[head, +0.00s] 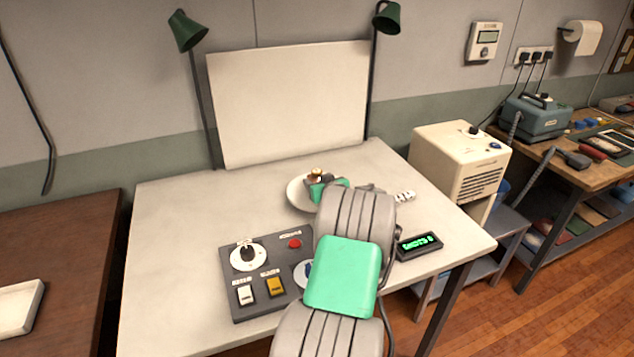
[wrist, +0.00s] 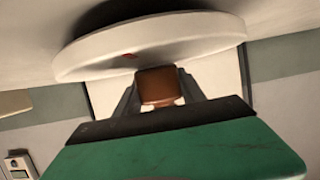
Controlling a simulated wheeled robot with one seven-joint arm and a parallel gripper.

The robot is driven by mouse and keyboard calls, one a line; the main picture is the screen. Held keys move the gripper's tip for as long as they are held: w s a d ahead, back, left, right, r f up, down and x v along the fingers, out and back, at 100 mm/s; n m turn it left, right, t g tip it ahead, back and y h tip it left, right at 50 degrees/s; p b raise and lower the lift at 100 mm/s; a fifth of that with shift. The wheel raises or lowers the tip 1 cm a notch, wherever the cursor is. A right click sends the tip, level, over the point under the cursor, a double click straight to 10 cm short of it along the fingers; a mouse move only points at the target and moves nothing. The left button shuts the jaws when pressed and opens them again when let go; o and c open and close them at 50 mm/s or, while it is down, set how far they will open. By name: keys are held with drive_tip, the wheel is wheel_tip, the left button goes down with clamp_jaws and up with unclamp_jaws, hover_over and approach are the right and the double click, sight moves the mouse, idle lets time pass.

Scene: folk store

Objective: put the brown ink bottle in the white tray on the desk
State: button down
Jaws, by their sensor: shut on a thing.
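The brown ink bottle (wrist: 158,84) is between the two fingers of my gripper (wrist: 160,92) in the wrist view, and my gripper is shut on it. In the head view the top of the bottle (head: 317,173) shows just past my gripper (head: 318,183), over a round white disc (head: 297,191) on the pale table. The disc (wrist: 150,45) also shows close to the bottle in the wrist view. I cannot tell whether the bottle touches it. The white tray (head: 18,308) lies on the brown desk (head: 70,235) at the far left, cut by the picture's edge.
The pale table (head: 180,215) holds a grey control panel (head: 235,300) and a small green display (head: 418,245). A white board (head: 290,105) and two green lamps stand behind. A cream box (head: 460,160) is at the right. The table's left part is clear.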

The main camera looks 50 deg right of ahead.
drive_tip(key=shift+f, duration=0.2)
drive_tip(key=c, duration=0.7)
unclamp_jaws()
drive_tip(key=shift+r, duration=0.1)
